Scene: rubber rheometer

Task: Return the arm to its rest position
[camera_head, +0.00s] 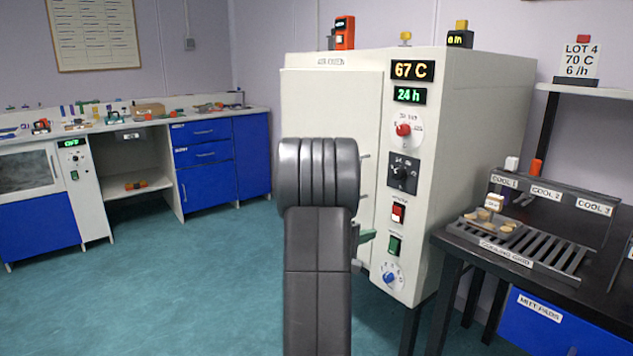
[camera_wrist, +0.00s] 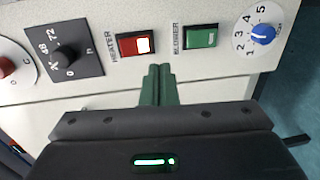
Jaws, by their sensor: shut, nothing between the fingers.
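My arm stands upright in the middle of the head view, in front of the white oven cabinet (camera_head: 470,110). My gripper (camera_head: 366,237) shows only as a green tip at the right of the arm, near the oven's front. In the wrist view, my gripper (camera_wrist: 160,72) has its two green fingers together, empty, pointing at the control panel. The red heater switch (camera_wrist: 137,45) and the green blower switch (camera_wrist: 200,39) lie just beyond the fingertips. I cannot tell whether the fingers touch the panel. Most of my gripper is hidden behind the arm in the head view.
The oven displays (camera_head: 410,70) read 67 C and 24 h. A dark table with a cooling grid (camera_head: 530,247) stands close at the right. A blue-fronted bench (camera_head: 207,152) runs along the back left. The teal floor (camera_head: 170,280) at the left is clear.

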